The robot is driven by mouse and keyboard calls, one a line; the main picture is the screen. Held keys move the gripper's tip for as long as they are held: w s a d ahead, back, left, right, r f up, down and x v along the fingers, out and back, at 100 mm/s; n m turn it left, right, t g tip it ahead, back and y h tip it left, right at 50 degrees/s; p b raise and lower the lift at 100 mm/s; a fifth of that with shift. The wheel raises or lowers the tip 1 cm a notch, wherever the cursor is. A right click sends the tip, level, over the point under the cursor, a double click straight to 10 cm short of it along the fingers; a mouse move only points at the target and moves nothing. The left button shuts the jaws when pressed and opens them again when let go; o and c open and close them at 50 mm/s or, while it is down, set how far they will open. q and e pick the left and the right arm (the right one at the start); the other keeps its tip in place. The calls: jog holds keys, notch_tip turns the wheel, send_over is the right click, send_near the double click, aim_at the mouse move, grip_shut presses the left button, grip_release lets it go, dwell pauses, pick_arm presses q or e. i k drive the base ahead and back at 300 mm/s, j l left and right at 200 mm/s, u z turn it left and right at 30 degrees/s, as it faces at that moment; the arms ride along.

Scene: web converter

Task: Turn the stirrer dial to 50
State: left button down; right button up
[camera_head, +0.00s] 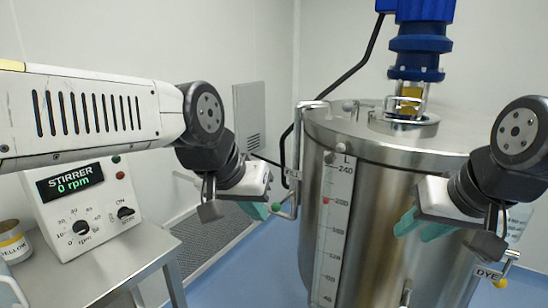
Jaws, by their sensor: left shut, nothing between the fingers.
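The stirrer control box (95,190) is white and stands on a steel table at the left. Its green display (75,181) reads STIRRER 0 rpm. The black stirrer dial (82,228) is on its sloped front, with numbers around it. The dial's exact setting is too small to tell. A black switch (127,213) marked ON is right of the dial. My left gripper (262,208) is shut and empty, right of the box and apart from it; its arm passes above the box. My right gripper (421,226) is in front of the tank; its jaw gap is unclear.
A large steel tank (395,190) with a level scale and a blue motor (420,40) on top fills the right. The steel table (110,262) holds a yellow-labelled tin (13,243) at the left edge. A floor grate (215,238) lies between table and tank.

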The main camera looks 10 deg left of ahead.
aim_at(81, 227)
jog(key=u, duration=1.95)
